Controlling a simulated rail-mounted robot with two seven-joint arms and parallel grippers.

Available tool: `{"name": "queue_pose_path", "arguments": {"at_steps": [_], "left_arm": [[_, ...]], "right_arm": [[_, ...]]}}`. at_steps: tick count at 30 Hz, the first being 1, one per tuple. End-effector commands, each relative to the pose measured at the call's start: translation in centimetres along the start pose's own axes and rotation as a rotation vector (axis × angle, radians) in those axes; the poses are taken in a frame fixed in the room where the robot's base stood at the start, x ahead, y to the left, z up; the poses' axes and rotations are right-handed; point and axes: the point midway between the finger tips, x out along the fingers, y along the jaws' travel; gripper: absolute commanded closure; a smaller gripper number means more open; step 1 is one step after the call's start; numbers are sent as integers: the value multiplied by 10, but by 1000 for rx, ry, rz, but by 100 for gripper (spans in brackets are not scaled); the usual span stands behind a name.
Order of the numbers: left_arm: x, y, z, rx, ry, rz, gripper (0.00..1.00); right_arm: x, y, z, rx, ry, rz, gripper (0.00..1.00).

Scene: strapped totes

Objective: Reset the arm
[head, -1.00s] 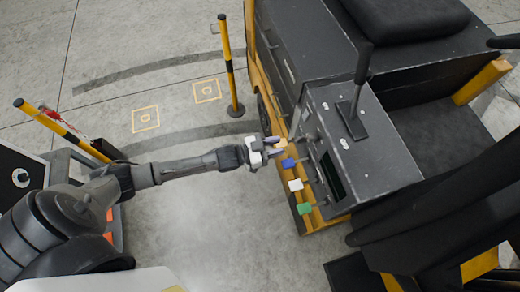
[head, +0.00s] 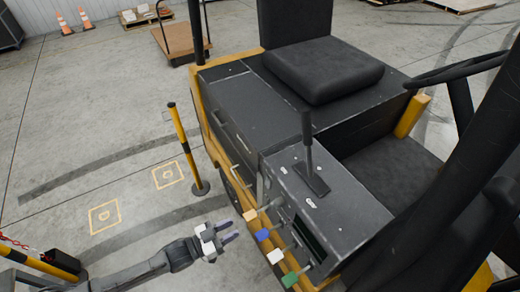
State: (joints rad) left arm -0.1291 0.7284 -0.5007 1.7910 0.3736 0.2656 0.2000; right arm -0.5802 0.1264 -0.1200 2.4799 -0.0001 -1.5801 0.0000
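My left arm comes in from the lower left. Its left gripper (head: 232,231) has two purple-grey fingers spread apart with nothing between them. It hangs just left of a row of coloured lever knobs on the forklift's side console: a tan knob (head: 249,215), a blue knob (head: 263,235), a white knob (head: 275,256) and a green knob (head: 289,279). The fingertips point toward the tan and blue knobs, with a small gap visible. My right gripper is not in view.
The forklift (head: 240,105) with black seat (head: 322,67), tall lever (head: 308,150) and steering wheel (head: 460,70) fills the right. A striped post (head: 183,145) stands beside it. Another striped barrier (head: 45,264) is at lower left. Cones (head: 64,27) and a cart (head: 180,40) are farther back. Floor at left is open.

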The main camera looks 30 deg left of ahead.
Motion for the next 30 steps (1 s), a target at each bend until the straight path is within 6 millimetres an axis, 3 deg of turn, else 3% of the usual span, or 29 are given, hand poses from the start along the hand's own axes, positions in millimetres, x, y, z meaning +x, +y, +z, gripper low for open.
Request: {"name": "queue_pose_path", "arguments": {"at_steps": [8, 15, 18, 24, 30], "left_arm": [[0, -2, 10, 26, -60, -11, 66], [-15, -11, 67, 134, -472, -65, 66], [-26, -12, 76, 204, -655, -85, 66], [-45, -16, 58, 314, -940, -170, 66], [-66, 2, 26, 309, -1116, -266, 66]], "right_arm": [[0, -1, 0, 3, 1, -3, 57], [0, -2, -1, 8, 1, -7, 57], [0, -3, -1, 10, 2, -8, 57], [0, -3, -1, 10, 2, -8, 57], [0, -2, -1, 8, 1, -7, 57]]}}
